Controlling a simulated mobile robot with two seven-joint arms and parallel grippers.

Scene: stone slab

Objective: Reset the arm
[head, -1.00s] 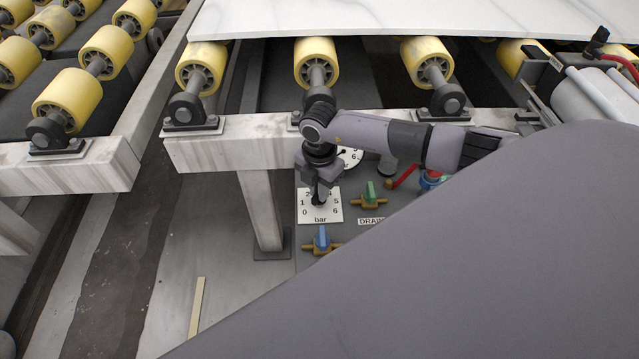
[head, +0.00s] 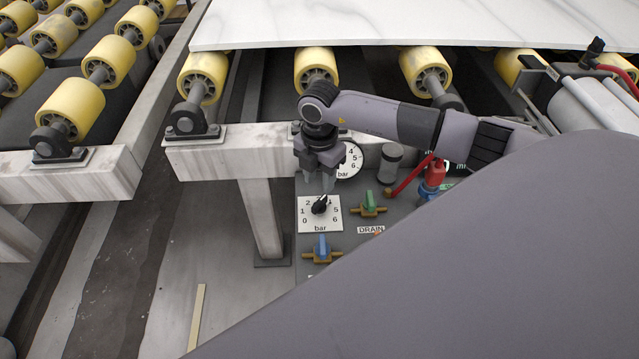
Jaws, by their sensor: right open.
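My right gripper (head: 317,183) is in the head view, pointing down with its fingers apart and empty. Its fingertips are just above the black knob (head: 320,205) on a white square dial plate (head: 306,222) marked 0 to 6 bar. The gripper looks apart from the knob. My right arm (head: 400,121) reaches in from the right, over the valve panel. My left gripper is not in the picture.
The panel also has a round bar gauge (head: 349,160), a green-handled valve (head: 369,203), a blue-handled valve (head: 322,249) and a red lever (head: 409,176). Behind are a grey beam (head: 215,158), yellow rollers (head: 315,66) and a white stone slab (head: 400,25).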

